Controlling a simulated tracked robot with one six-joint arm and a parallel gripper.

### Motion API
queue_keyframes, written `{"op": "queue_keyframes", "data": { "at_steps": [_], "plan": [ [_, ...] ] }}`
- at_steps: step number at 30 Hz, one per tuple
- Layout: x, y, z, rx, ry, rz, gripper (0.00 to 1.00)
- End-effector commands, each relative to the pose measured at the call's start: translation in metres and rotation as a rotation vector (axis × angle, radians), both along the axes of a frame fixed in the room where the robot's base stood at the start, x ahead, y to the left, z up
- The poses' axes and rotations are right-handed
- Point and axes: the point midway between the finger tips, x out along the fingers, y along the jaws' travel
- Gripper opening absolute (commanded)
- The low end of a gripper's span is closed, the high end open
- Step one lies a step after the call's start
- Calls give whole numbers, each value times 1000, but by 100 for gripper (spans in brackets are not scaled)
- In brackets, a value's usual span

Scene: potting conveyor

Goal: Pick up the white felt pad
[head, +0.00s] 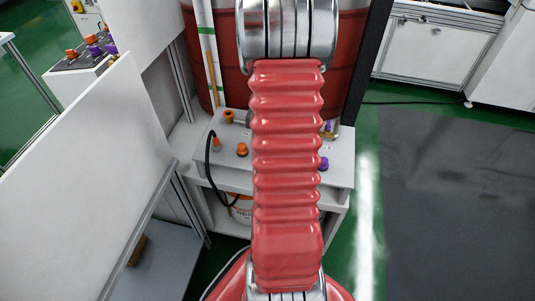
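I cannot make out a white felt pad in the head view. My red ribbed arm runs down the middle of the picture and hides part of the small white bench behind it. My gripper is not in view. The white bench (341,172) holds several small orange and purple fittings, among them an orange one (242,150) left of my arm and a purple one (324,163) just right of it. None of these looks like a felt pad.
A large red drum-like body (224,60) stands behind the bench. A black hose (208,165) loops over its left side. A white panel (85,185) fills the left. A white cabinet (430,52) stands back right. The dark grey floor area (460,200) at right is clear.

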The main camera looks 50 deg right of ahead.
Motion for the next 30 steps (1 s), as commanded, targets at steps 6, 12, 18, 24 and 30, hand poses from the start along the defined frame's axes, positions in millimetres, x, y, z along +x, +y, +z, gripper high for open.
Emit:
{"op": "queue_keyframes", "data": {
  "at_steps": [6,12,18,24,30],
  "plan": [
    [0,0,0,0,0,0,38],
    [0,0,0,0,0,0,30],
    [0,0,0,0,0,0,16],
    [0,0,0,0,0,0,2],
    [0,0,0,0,0,1,0]
  ]
}}
